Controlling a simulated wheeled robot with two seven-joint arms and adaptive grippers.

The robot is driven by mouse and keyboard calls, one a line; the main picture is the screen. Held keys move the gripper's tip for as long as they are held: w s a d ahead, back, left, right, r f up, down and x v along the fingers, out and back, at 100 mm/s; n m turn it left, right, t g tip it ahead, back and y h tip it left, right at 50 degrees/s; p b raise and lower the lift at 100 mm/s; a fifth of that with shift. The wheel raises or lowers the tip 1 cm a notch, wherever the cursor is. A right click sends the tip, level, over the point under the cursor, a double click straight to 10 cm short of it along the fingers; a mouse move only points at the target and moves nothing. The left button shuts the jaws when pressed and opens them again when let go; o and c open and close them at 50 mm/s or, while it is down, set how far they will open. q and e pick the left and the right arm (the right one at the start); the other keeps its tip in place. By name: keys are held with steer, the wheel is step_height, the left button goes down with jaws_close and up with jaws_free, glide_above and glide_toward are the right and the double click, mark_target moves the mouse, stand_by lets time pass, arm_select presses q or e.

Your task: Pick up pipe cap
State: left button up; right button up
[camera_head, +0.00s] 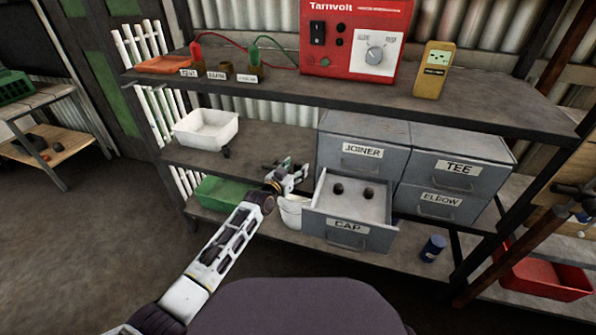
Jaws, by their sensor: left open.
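Two small dark pipe caps lie in the pulled-out grey drawer (348,241) labelled CAP; one pipe cap (338,188) is at the left and the other pipe cap (368,193) is to its right. My left gripper (289,168) is open, just left of the drawer and above shelf level. No cap shows between its fingers. My left arm reaches up to it from the lower left. My right gripper is not in view.
Closed drawers labelled JOINER (362,150), TEE (459,168) and ELBOW (442,199) surround the open one. A white tray (205,140) stands left on the middle shelf. The upper shelf (280,95) overhangs, carrying a red Tarnvolt box (330,62) and a yellow meter (433,70).

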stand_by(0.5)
arm_select(q)
steer(key=c, duration=0.9)
steer(key=shift+r, duration=0.15)
steer(key=shift+r+p, duration=0.65)
steer(key=shift+r, duration=0.4)
step_height(320, 180, up, 8)
steer(key=p, duration=0.3)
steer(key=shift+f, duration=0.15)
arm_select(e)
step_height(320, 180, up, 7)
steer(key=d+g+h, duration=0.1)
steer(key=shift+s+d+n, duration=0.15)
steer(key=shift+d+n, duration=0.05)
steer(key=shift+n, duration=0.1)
